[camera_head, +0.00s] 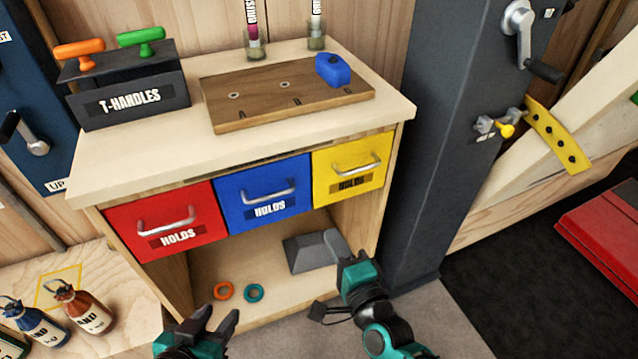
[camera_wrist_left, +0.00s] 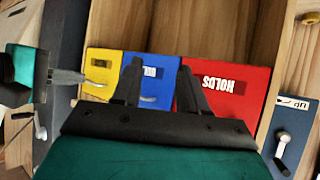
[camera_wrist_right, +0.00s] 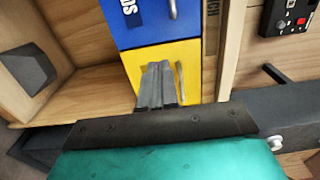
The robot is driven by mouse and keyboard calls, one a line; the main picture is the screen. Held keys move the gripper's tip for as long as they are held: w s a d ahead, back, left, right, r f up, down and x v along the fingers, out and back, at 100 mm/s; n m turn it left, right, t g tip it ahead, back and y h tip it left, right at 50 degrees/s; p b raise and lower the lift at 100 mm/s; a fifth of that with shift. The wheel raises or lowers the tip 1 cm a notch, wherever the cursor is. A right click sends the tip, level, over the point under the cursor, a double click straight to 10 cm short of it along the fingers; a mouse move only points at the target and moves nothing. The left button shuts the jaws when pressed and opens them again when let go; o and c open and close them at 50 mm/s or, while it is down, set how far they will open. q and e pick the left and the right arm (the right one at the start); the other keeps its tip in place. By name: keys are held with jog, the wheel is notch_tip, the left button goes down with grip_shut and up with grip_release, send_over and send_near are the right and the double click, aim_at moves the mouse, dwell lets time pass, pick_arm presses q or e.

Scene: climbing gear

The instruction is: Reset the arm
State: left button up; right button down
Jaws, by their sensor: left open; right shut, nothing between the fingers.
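My left gripper (camera_head: 212,326) is low at the bottom of the head view, in front of the cabinet's open lower shelf. It is open and empty, and its spread fingers show in the left wrist view (camera_wrist_left: 157,82) against the blue and red drawers. My right gripper (camera_head: 335,240) is in front of the shelf's right part, below the yellow drawer (camera_head: 350,168). Its fingers are together with nothing between them, and they also show in the right wrist view (camera_wrist_right: 156,85).
The red drawer (camera_head: 165,220) and blue drawer (camera_head: 264,194) are shut. A dark grey block (camera_head: 305,254) and two rings, orange (camera_head: 223,291) and teal (camera_head: 254,293), lie on the shelf. The worktop holds a wooden board (camera_head: 285,110) with a blue hold (camera_head: 333,70). A dark pillar (camera_head: 440,130) stands right.

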pick_arm(q)
jog(key=s+a+r+y+p, duration=0.1)
jog(key=a+r+p, duration=0.2)
jog(key=p, duration=0.7)
notch_tip(320, 180, up, 3)
jog(key=shift+s+f, duration=0.2)
jog(key=shift+s, duration=0.1)
pick_arm(e)
jog(key=s+d+r+n+g+h, duration=0.2)
jog(key=s+d+n+g, duration=0.4)
jog(key=s+d+n, duration=0.5)
jog(key=s+n+h, duration=0.1)
jog(key=s+n, duration=0.1)
jog(key=n, duration=0.4)
jog(key=shift+s+r+h, duration=0.25)
jog(key=shift+r+h, duration=0.05)
